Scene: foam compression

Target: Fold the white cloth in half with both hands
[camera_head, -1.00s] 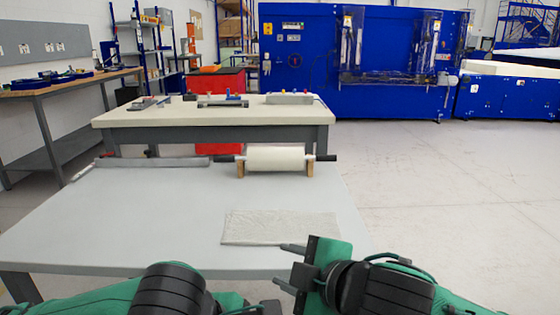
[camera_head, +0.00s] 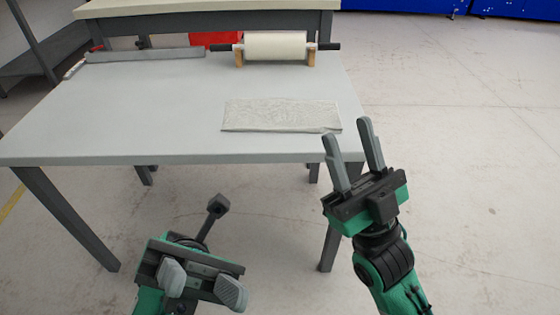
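The white cloth (camera_head: 278,115) lies flat near the front right of the light grey table (camera_head: 130,120), looking wrinkled, as a wide, shallow rectangle. My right gripper (camera_head: 352,143) is open and empty. Its two fingers point up and away, just off the table's front right corner and beside the cloth's right end. My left gripper (camera_head: 202,285) is open and empty, with its two fingers apart. It appears below and in front of the table's front edge, left of the cloth. Neither gripper touches the cloth.
A white roller (camera_head: 276,46) on wooden supports stands at the table's back right. A long grey bar (camera_head: 145,54) lies along the back left. The left and middle of the table are clear. Another table (camera_head: 200,22) stands behind.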

